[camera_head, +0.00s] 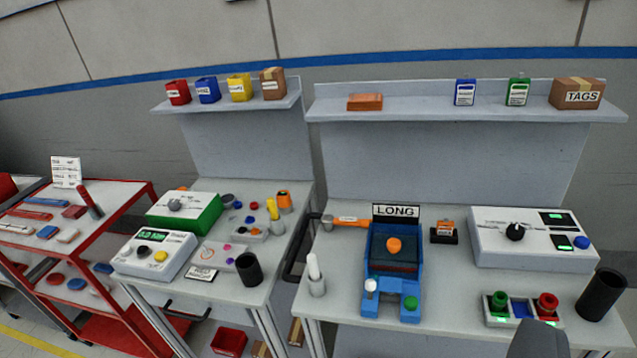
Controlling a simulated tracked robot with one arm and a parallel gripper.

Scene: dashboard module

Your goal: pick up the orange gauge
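A small orange piece with a pale label sits on a black stand (444,238) on the right bench, between the blue fixture and the white dial box. It looks most like the orange gauge (445,226), but it is too small to be sure. No gripper fingers can be made out. A dark grey rounded shape (540,340) at the bottom edge may be part of my gripper; nothing is seen held.
The blue fixture (380,270) stands left of the black stand, by a LONG sign (396,211). The white dial box (490,240) is to the right. A button panel (521,311) and black cup (601,295) are at front right. Bench in front of the stand is clear.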

